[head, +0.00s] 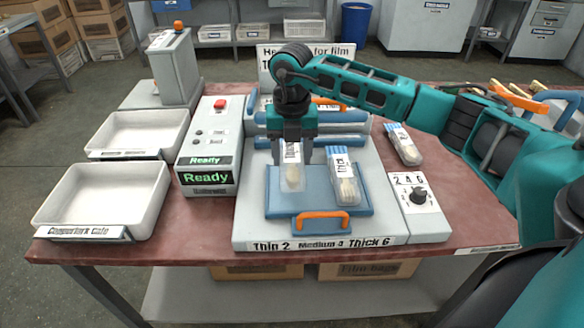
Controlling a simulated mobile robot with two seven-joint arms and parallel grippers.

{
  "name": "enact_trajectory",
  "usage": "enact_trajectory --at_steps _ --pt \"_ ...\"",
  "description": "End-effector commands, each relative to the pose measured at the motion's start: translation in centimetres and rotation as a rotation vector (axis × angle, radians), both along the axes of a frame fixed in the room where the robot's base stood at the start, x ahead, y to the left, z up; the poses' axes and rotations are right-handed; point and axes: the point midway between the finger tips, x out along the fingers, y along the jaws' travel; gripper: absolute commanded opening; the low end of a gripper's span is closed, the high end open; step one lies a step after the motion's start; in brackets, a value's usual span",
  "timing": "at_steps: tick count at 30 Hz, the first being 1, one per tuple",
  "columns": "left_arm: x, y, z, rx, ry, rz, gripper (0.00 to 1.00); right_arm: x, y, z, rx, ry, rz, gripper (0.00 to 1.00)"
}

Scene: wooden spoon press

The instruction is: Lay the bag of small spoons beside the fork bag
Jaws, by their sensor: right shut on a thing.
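My right gripper (292,150) points down over the left half of the press's blue plate (285,207). It is shut on a clear bag (292,178) with a white label, which hangs upright between the fingers. I cannot tell whether the bag's lower end touches the plate. A second clear bag (345,188) with a blue-striped top and pale contents lies on the plate just right of it, with a small gap. A third, similar bag (404,145) lies right of the press. The labels are too small to tell forks from small spoons. My left gripper is not in view.
The press has an orange handle (320,221) in front and blue bars behind the plate. A dial box (417,205) stands at right. A control box (208,150) reading "Ready" and two white trays (103,195) (138,133) are at left.

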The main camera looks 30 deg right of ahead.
Motion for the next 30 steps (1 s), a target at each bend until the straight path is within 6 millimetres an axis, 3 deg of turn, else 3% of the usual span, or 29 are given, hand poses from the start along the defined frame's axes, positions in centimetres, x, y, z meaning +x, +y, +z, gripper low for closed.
enact_trajectory --at_steps 10,21,22,30 --pt "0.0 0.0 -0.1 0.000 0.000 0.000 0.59 -0.1 0.0 -4.2 -0.001 0.003 0.000 0.27" --pt "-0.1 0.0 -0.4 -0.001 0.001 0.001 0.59 0.0 0.0 -4.7 0.001 0.001 0.000 0.27" --pt "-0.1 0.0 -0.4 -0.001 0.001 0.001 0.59 0.0 0.0 -4.7 0.000 0.000 0.000 0.57" --pt "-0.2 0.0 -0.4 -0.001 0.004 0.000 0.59 0.0 0.0 -4.6 0.001 0.001 0.000 0.82"
